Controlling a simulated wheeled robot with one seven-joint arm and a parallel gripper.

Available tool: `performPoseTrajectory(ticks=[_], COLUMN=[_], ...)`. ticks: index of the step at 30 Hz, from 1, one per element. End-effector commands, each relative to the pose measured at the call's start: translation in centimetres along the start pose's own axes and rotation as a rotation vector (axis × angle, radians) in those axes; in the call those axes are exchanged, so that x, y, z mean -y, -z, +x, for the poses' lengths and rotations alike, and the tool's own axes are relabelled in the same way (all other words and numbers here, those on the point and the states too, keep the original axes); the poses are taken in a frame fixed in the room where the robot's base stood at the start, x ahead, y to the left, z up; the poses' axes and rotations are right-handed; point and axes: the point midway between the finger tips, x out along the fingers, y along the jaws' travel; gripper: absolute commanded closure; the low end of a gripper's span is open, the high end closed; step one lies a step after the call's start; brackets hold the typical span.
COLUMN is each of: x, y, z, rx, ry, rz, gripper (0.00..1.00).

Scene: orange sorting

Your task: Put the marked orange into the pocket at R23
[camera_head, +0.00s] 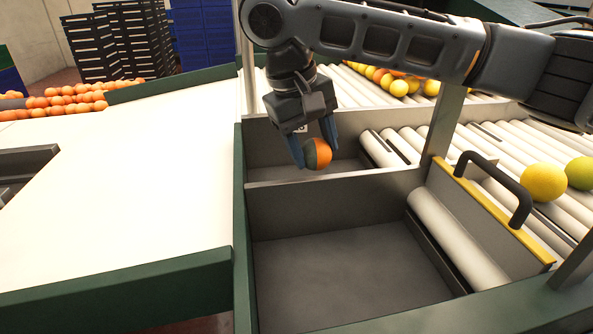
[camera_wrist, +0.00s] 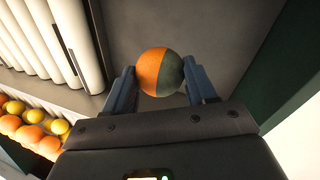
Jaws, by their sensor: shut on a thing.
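The marked orange (camera_head: 318,154) is half orange and half dark green. My gripper (camera_head: 316,152) is shut on it, with one blue finger on each side. It is held in the air over the grey compartments, near the wall between the far one and the near one. In the wrist view the orange (camera_wrist: 160,72) sits between the two blue fingertips of my gripper (camera_wrist: 162,80), above a grey floor. No label reading R23 can be made out in either view.
The near grey compartment (camera_head: 345,268) is empty. A yellow-edged gate (camera_head: 490,218) with a dark handle stands to its right. Rollers (camera_head: 510,150) carry yellow and green fruit. A white surface (camera_head: 130,190) lies left, with oranges (camera_head: 65,100) behind it. Dark crates (camera_head: 120,40) stand at the back.

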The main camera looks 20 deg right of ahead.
Motion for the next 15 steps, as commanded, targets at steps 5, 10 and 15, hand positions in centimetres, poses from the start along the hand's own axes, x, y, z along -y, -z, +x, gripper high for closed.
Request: performPoseTrajectory(ticks=[5, 10, 15], x=[2.4, 3.0, 3.7], y=[1.3, 1.6, 1.5], z=[0.6, 1.4, 3.6], rx=[-0.001, 0.000, 0.001], ry=[-0.002, -0.002, -0.002], rz=[0.000, 0.001, 0.000], gripper=[0.76, 0.76, 0.76])
